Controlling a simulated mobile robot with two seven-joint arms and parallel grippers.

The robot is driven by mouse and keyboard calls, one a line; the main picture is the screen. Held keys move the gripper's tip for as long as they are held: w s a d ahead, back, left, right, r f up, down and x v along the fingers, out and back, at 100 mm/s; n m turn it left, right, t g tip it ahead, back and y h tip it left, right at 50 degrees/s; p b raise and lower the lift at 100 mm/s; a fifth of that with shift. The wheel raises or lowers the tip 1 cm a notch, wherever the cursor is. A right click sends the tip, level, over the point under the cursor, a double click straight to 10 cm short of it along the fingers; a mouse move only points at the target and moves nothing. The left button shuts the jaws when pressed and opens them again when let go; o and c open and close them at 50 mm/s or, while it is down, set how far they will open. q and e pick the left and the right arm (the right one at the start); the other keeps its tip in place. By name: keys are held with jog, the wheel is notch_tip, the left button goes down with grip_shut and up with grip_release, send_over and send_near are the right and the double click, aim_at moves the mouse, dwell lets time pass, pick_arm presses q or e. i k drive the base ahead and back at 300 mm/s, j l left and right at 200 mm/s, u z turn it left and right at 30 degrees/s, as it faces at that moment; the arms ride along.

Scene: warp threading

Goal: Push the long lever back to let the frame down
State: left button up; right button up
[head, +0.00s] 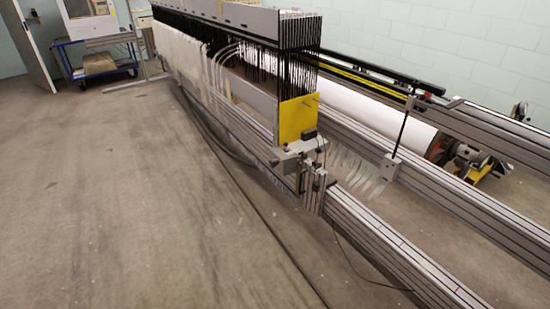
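A long machine runs from the back left to the front right in the head view. A tall grey frame (268,22) with many thin dark upright wires stands on it. A yellow plate (297,118) is at its near end, above a grey clamp unit (309,165). A slim black upright rod (402,124) stands right of the frame, running from a block on the grey rail up to the upper bar. I cannot tell if this rod is the long lever. Neither of my grippers is in view.
Grey rails (440,190) extend toward the front right. A white roll (375,118) lies behind them. A blue trolley (98,62) stands at the back left. A dark cable lies along the floor beside the machine. The concrete floor (120,190) at the left is clear.

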aim_at(276, 162)
jog(key=i+j+z, duration=0.1)
jog(key=i+j, duration=0.2)
jog(key=i+j+z, duration=0.1)
jog(key=i+j, duration=0.2)
jog(key=j, duration=0.25)
jog(key=i+j+z, duration=0.1)
jog(key=i+j, duration=0.2)
jog(key=j, duration=0.15)
jog(key=i+j+z, duration=0.1)
jog(key=i+j, duration=0.15)
jog(key=j, duration=0.2)
jog(key=i+j+z, duration=0.1)
jog(key=i+j, duration=0.15)
jog(key=j, duration=0.25)
jog(key=i+j+z, duration=0.1)
jog(key=j, duration=0.4)
jog(key=i+j+z, duration=0.1)
jog(key=i+j, duration=0.2)
jog(key=j, duration=0.25)
jog(key=i+j+z, duration=0.15)
jog(key=j, duration=0.4)
jog(key=i, duration=0.05)
